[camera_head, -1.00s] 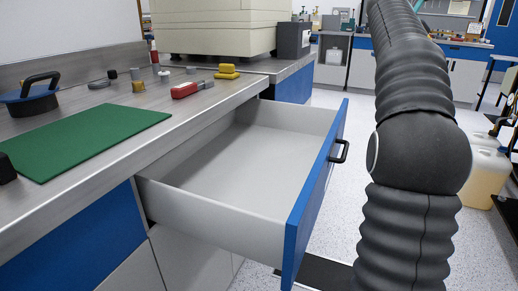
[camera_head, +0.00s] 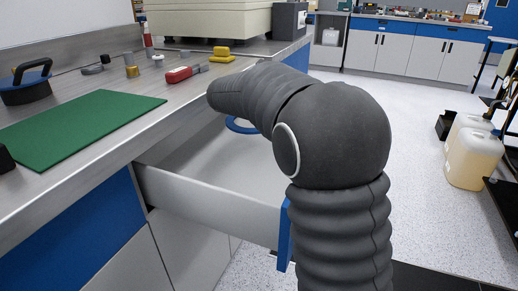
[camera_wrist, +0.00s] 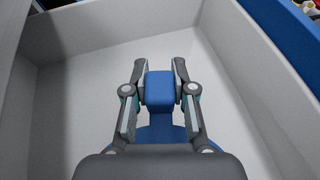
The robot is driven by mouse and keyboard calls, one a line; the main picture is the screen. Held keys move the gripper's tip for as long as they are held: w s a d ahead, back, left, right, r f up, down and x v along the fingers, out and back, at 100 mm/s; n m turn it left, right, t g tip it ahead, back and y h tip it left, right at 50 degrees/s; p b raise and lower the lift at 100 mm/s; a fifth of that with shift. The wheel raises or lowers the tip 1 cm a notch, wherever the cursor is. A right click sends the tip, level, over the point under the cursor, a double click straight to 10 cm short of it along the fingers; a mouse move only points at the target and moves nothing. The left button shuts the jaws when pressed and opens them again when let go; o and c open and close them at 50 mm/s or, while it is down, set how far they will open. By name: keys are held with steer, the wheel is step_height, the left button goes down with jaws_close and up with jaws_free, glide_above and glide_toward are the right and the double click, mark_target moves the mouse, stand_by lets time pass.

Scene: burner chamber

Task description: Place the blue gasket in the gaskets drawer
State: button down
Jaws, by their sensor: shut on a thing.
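The blue gasket (camera_wrist: 160,132) shows in the wrist view with a raised blue block between my fingers. My gripper (camera_wrist: 160,90) is shut on that block, one finger on each side. The gripper and gasket are inside the walls of the open drawer (camera_wrist: 85,120), over its pale floor. In the head view a part of the blue gasket's ring (camera_head: 240,125) shows in the open drawer (camera_head: 205,200), below my arm. My gripper is hidden there behind the arm. I cannot tell whether the gasket touches the drawer floor.
The counter beside the drawer holds a green mat (camera_head: 75,128), a black-handled blue disc (camera_head: 28,82), a red block (camera_head: 180,74), yellow parts (camera_head: 222,55) and small metal pieces. Jugs (camera_head: 472,155) stand on the floor at right.

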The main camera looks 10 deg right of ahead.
step_height(320, 180, down, 10)
steer(key=shift+b, duration=0.6)
steer(key=shift+f, duration=0.15)
steer(key=c, duration=1)
jaws_free()
steer(key=shift+o, duration=0.2)
steer(key=shift+r, duration=0.3)
steer(key=v, duration=1.2)
